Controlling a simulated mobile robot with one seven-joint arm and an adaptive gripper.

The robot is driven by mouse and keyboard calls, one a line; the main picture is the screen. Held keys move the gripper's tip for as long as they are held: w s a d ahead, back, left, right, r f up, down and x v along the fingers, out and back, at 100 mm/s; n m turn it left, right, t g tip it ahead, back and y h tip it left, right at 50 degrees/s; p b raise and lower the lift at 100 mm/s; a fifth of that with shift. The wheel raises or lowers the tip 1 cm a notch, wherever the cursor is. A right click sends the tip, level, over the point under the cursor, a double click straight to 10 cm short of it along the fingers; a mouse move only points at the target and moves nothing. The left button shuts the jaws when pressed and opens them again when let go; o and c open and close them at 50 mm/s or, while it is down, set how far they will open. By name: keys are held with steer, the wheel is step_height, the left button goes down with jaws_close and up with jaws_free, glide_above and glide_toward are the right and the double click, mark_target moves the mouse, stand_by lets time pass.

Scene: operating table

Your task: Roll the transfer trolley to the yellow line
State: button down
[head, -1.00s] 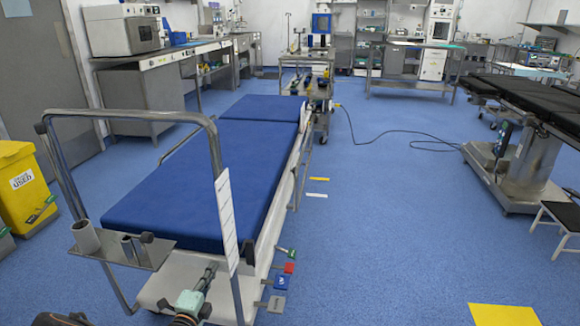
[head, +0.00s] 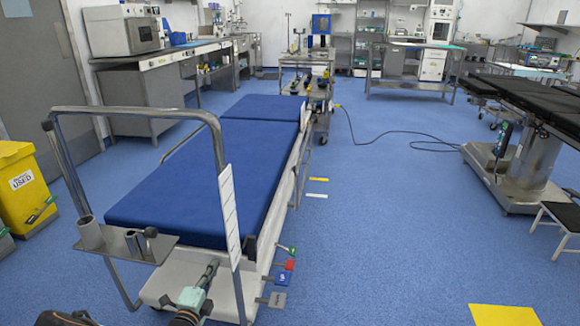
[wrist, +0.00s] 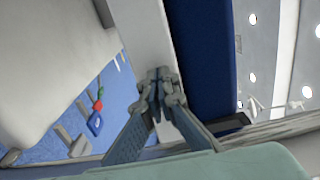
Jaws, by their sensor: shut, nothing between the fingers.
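The transfer trolley (head: 190,195) has a blue mattress, a white frame and a tall metal push handle at its near end. A short yellow line (head: 318,179) is on the floor right of the trolley, with a white line (head: 316,196) just nearer. My gripper (head: 211,266) is low at the trolley's near end, inside the handle frame. In the wrist view my gripper (wrist: 159,76) is shut and empty, its fingertips over or against a white part of the trolley, beside the blue mattress (wrist: 205,60). I cannot tell whether they touch it.
A larger yellow patch (head: 503,314) is on the floor at lower right. An instrument cart (head: 312,85) stands close to the trolley's far end. A black cable (head: 400,134) crosses the floor toward the operating table (head: 535,100). A yellow bin (head: 25,190) stands left.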

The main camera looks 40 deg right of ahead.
steer(key=p+v, duration=0.1)
steer(key=v, duration=0.6)
steer(key=shift+s+a+p, duration=0.25)
steer(key=shift+a+p, duration=0.05)
stand_by(0.6)
